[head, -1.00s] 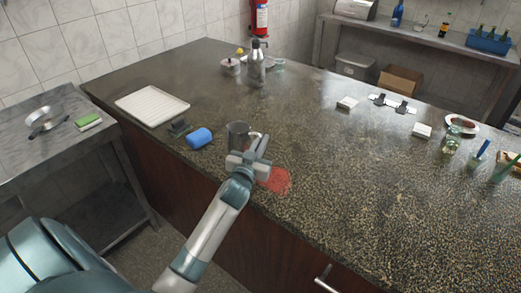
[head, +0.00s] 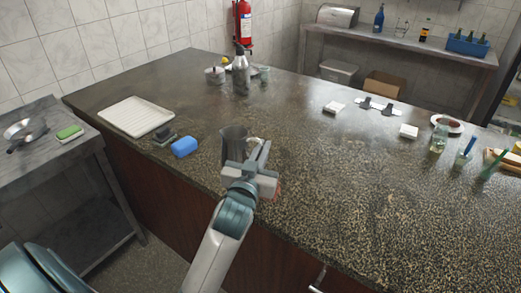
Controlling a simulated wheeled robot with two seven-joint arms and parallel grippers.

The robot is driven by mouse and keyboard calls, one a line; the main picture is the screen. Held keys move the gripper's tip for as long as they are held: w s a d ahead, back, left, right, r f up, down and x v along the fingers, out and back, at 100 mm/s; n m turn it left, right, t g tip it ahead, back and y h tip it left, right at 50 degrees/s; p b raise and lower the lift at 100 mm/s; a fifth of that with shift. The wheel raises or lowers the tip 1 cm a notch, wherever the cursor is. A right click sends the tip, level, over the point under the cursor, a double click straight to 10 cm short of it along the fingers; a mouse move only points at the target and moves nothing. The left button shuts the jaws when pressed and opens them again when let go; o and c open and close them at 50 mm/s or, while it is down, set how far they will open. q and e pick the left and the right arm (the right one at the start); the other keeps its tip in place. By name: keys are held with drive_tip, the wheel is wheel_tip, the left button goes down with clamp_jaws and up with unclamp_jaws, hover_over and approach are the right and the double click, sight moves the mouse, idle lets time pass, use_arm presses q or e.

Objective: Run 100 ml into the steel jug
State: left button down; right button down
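The steel jug (head: 234,143), a grey metal vessel, stands upright near the front edge of the dark speckled counter. A pale curved part, probably its handle, shows at its right side. My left gripper (head: 256,156) is at the jug's right side, by this pale part, and overlaps the jug's lower part in view. One finger shows clearly, pointing up and away. Whether the fingers are closed on the handle is hidden. My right gripper is out of view. A tall silver bottle with a dark top (head: 241,74) stands upright at the counter's far left end.
A blue block (head: 184,147) and a white ribbed tray (head: 137,116) lie left of the jug. A red patch (head: 278,191) is partly behind my gripper. A glass jar (head: 438,139) and several small items stand at right. The counter's middle is mostly clear.

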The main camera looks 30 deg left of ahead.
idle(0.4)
use_arm(q)
drive_tip(key=s+d+f+m+h+b, duration=0.1)
drive_tip(key=s+d+f+h, duration=0.1)
drive_tip(key=s+d+f, duration=0.2)
drive_tip(key=s+d+f+m+h+b, duration=0.1)
drive_tip(key=s+d+f+m+h, duration=0.1)
drive_tip(key=s+d, duration=0.6)
drive_tip(key=s+f, duration=0.1)
drive_tip(key=s, duration=0.2)
drive_tip(key=shift+s+d+f+t+h, duration=0.2)
drive_tip(key=shift+s+f+t+h, duration=0.1)
drive_tip(key=shift+s+f, duration=0.1)
drive_tip(key=shift+a, duration=0.1)
